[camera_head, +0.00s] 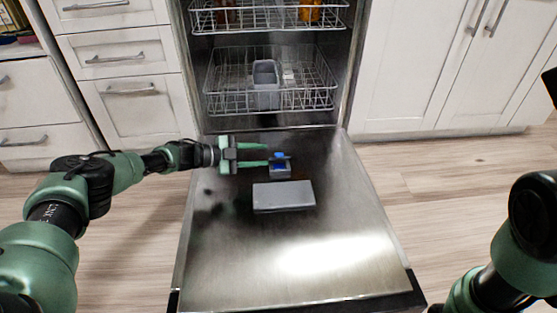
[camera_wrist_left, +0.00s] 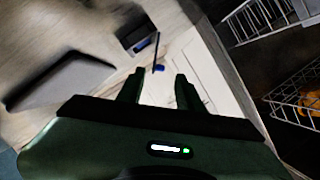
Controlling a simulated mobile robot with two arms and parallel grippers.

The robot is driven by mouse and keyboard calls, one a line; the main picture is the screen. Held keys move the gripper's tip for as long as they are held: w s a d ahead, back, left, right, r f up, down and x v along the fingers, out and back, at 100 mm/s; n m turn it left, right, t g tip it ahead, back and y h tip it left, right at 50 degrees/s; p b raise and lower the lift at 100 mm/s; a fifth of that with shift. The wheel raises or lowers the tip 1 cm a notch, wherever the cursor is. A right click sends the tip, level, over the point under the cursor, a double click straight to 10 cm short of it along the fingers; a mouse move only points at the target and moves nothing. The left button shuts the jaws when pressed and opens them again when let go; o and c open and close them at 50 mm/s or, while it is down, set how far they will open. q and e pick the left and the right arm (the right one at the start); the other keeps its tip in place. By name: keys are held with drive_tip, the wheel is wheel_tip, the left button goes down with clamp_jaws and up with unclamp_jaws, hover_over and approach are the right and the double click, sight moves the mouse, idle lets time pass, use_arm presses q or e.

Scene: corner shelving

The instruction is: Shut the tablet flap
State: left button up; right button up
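The small grey tablet compartment (camera_head: 281,170) sits on the inner face of the lowered dishwasher door (camera_head: 300,240). It also shows in the left wrist view (camera_wrist_left: 132,40). Its flap (camera_wrist_left: 156,48) shows there as a thin dark plate, nearly edge-on, standing up beside the compartment. A blue piece (camera_head: 279,157) is at the flap, and it also shows in the left wrist view (camera_wrist_left: 159,68). My left gripper (camera_head: 266,155) is open and empty, its fingertips just left of the compartment and blue piece. Contact cannot be told. My right gripper is out of view.
A flat grey raised panel (camera_head: 284,196) lies on the door nearer me. The lower rack (camera_head: 315,85) holds a grey cutlery basket (camera_head: 265,78); the upper rack (camera_head: 235,17) has orange items. White cabinets flank the dishwasher. The door's near half is clear.

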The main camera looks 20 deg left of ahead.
sight(279, 156)
use_arm(q)
drive_tip(key=b+x, duration=0.1)
drive_tip(key=x, duration=0.2)
drive_tip(key=b+x, duration=0.1)
drive_tip(key=shift+w+d+f+b, duration=0.1)
drive_tip(key=shift+f+b, duration=0.2)
drive_tip(key=shift+f, duration=0.05)
drive_tip(key=shift+w+d, duration=0.4)
drive_tip(key=shift+d, duration=0.1)
